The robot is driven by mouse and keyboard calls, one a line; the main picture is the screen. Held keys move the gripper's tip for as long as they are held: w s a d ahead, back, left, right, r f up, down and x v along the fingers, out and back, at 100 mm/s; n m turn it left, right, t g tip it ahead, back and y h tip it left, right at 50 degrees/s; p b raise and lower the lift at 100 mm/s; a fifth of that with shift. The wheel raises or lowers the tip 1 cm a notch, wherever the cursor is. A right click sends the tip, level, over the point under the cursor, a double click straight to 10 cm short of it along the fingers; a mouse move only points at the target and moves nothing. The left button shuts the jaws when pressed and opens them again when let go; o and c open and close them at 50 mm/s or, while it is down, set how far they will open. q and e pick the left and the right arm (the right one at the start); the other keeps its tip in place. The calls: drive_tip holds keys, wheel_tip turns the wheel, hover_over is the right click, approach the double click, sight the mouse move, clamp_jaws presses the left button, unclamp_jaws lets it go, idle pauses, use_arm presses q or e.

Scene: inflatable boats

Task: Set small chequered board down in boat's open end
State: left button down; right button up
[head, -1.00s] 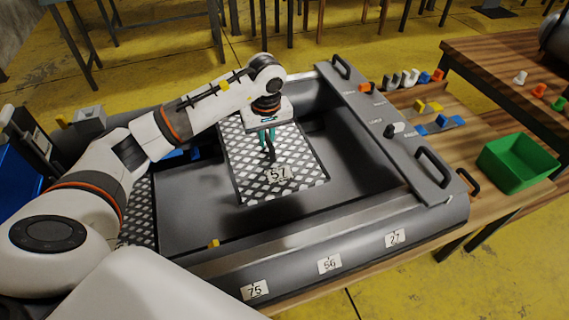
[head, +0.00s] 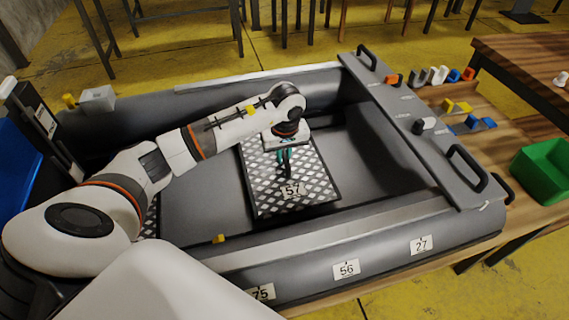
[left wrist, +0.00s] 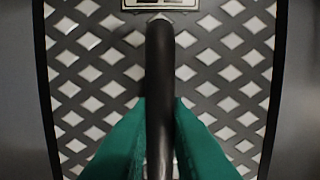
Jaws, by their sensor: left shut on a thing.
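The small chequered board (head: 312,182) has a dark rim and a plate reading 57. It is inside the grey boat (head: 380,228), between the side tubes and left of the grey end panel (head: 418,140). My left gripper (head: 284,162) is above the board, its green fingers shut on the board's dark upright handle (left wrist: 160,80). In the left wrist view the board (left wrist: 90,75) fills most of the picture below the fingers. The board looks roughly level; whether its underside touches the boat floor cannot be told. My right gripper is not in view.
Another chequered panel (head: 151,218) shows partly behind my left arm. The end panel carries black handles. Coloured hooks and clips (head: 460,106) and a green bin (head: 545,170) are on the wooden bench at right. Bare dark floor lies on both sides of the board.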

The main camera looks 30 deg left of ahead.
sight(285, 158)
use_arm(q)
drive_tip(key=shift+f, duration=1.6)
drive_tip(key=c, duration=1.8)
unclamp_jaws()
drive_tip(key=shift+s+f, duration=0.15)
drive_tip(key=o, duration=0.4)
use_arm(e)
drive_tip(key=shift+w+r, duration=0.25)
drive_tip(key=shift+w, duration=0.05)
